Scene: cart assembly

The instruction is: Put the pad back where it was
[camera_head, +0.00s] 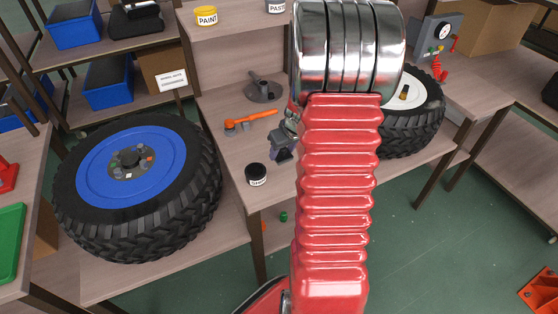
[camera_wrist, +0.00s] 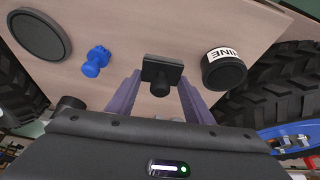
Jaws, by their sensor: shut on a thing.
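The pad (camera_wrist: 165,68), a small dark square block with a round knob, is between the two purple-grey fingers of my gripper (camera_wrist: 159,80) in the wrist view. My gripper is shut on it, over the wooden bench top. In the head view my gripper (camera_head: 281,150) shows beside my red arm, which hides part of it, and I cannot make out the pad there. I cannot tell whether the pad touches the bench.
A black labelled jar (camera_head: 256,174) stands near the bench's front edge, close to my gripper; it also shows in the wrist view (camera_wrist: 224,72). A blue part (camera_wrist: 96,61) and a dark disc (camera_wrist: 40,35) are nearby. An orange-handled tool (camera_head: 252,120) lies behind. A blue-rimmed wheel (camera_head: 135,185) is left.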

